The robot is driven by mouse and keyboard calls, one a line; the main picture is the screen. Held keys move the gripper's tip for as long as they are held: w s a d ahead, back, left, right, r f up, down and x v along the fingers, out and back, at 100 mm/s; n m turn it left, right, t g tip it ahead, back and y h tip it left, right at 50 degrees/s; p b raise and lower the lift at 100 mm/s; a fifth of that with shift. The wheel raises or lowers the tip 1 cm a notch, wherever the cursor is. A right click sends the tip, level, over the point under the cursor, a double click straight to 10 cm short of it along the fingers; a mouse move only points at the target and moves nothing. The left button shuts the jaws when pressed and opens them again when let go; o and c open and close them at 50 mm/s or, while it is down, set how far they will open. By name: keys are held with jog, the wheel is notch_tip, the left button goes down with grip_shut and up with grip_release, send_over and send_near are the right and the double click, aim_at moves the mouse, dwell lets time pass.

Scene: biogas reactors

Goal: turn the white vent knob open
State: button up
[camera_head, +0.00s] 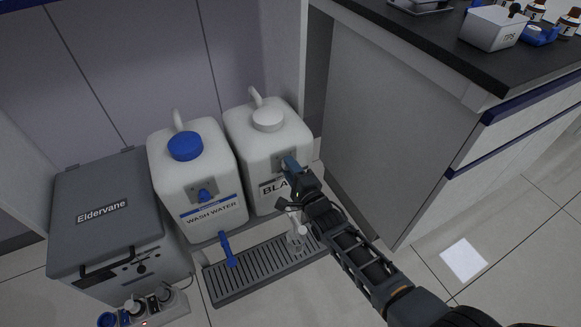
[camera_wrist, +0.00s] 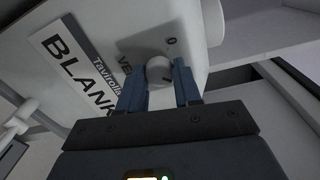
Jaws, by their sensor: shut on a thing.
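The white vent knob (camera_wrist: 159,70) sits on a grey plate on the front of the white-capped container labelled BLANK (camera_head: 268,147). It also shows "VE" lettering beside it in the wrist view. My gripper (camera_wrist: 160,85) has its two blue fingers on either side of the knob, closed on it. In the head view my gripper (camera_head: 289,165) covers the knob and part of the label. A dark mark shows on the knob's face; how far the knob is turned I cannot tell.
A blue-capped WASH WATER container (camera_head: 193,178) stands just left, with a blue tap (camera_head: 227,250) in front. A slatted drip tray (camera_head: 262,270) lies below. A grey Eldervane box (camera_head: 105,215) is further left. A dark-topped counter (camera_head: 440,45) rises at right.

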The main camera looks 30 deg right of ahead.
jog(key=shift+m, duration=0.3)
dwell(0.4)
jog(key=o, duration=1)
jog(key=shift+o, duration=0.2)
jog(key=s+p, duration=0.4)
jog(key=s, duration=0.4)
jog(key=shift+r, duration=0.1)
